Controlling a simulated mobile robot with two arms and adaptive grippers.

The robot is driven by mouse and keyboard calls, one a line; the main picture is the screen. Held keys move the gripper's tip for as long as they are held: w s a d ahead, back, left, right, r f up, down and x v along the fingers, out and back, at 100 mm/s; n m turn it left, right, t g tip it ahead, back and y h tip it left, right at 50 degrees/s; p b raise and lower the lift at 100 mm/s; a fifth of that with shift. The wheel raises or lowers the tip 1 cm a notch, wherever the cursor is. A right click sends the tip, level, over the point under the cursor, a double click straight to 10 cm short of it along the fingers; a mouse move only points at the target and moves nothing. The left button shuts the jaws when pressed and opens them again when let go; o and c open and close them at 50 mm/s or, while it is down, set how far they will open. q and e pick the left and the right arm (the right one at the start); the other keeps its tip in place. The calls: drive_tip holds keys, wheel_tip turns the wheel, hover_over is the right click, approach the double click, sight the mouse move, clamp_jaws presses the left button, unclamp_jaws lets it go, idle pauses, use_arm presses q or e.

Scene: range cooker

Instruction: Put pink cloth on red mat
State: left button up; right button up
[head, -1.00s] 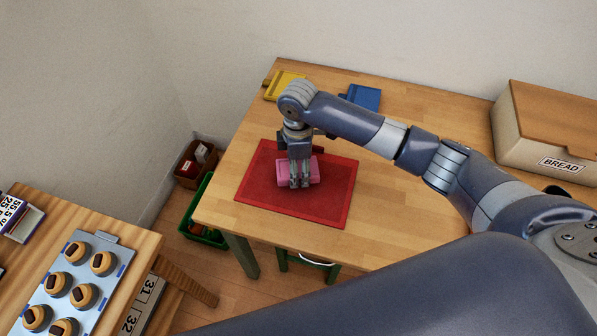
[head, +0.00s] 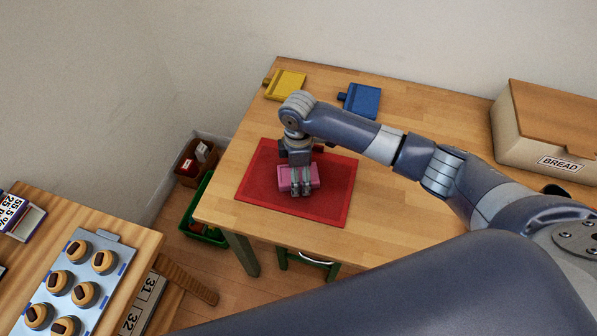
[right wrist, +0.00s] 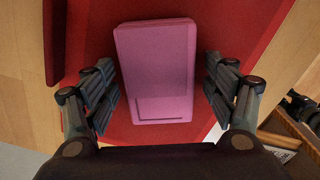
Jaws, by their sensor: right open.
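The folded pink cloth (head: 314,178) lies on the red mat (head: 335,203) on the wooden table, near the mat's middle. It also shows in the right wrist view (right wrist: 157,65), flat, with red mat (right wrist: 222,22) around it. My right gripper (head: 300,190) is above the cloth, pointing down. In the right wrist view its fingers (right wrist: 163,100) are spread on both sides of the cloth, with a gap on each side. My left gripper is not in view.
A yellow board (head: 286,85) and a blue board (head: 363,99) lie at the table's back. A bread box (head: 545,135) stands at the back right. A tray of round pastries (head: 95,247) is on another table at lower left. The table right of the mat is clear.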

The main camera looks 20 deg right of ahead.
wheel_tip(320, 180, up, 12)
drive_tip(key=shift+r, duration=0.2)
idle(0.7)
